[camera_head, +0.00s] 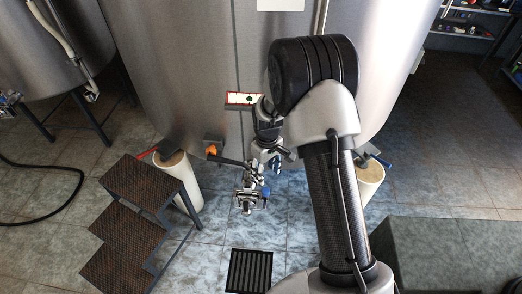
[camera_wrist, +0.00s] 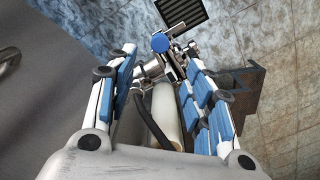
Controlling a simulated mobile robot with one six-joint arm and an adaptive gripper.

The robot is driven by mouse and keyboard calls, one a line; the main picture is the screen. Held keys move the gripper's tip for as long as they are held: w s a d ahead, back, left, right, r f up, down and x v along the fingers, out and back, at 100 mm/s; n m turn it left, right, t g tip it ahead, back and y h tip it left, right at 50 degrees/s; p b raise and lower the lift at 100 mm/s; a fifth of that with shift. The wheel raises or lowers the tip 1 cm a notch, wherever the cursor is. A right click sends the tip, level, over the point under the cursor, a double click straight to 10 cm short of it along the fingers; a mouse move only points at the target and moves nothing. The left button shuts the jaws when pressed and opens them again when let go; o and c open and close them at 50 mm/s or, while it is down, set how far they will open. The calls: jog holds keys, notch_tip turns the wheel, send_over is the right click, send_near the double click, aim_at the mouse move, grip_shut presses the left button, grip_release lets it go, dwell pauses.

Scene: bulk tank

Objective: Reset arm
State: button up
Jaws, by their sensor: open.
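My arm reaches down in front of the large steel tank (camera_head: 190,75) in the head view. My gripper (camera_head: 272,162) is small there, close to the tank's metal outlet fittings (camera_head: 249,198), and my arm partly hides the area. In the wrist view my gripper (camera_wrist: 160,52) is open, with blue-padded fingers spread left and right. Nothing is held between the pads. I cannot tell whether a finger touches the fittings.
Dark steps (camera_head: 130,205) stand at the left, beside a pale cylindrical tank leg (camera_head: 181,180). Another leg (camera_head: 369,179) is at the right. An orange part (camera_head: 212,149) sits low on the tank. A floor drain (camera_head: 249,270) lies in front. A grey block (camera_head: 440,250) occupies the lower right.

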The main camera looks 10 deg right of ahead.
jog(key=s+r+m+t, duration=0.1)
jog(key=s+r, duration=0.3)
jog(key=r, duration=0.7)
jog(key=s+r+m+t, duration=0.1)
jog(key=s+r, duration=0.4)
jog(key=r, duration=0.6)
jog(key=s+r+m+t, duration=0.1)
jog(key=s+r, duration=0.3)
jog(key=s, duration=0.5)
jog(key=s+r+m+t, duration=0.1)
jog(key=s+r, duration=0.3)
jog(key=s, duration=0.6)
jog(key=shift+s+r+m+t, duration=0.15)
jog(key=shift+m+t, duration=0.15)
jog(key=shift+m, duration=0.5)
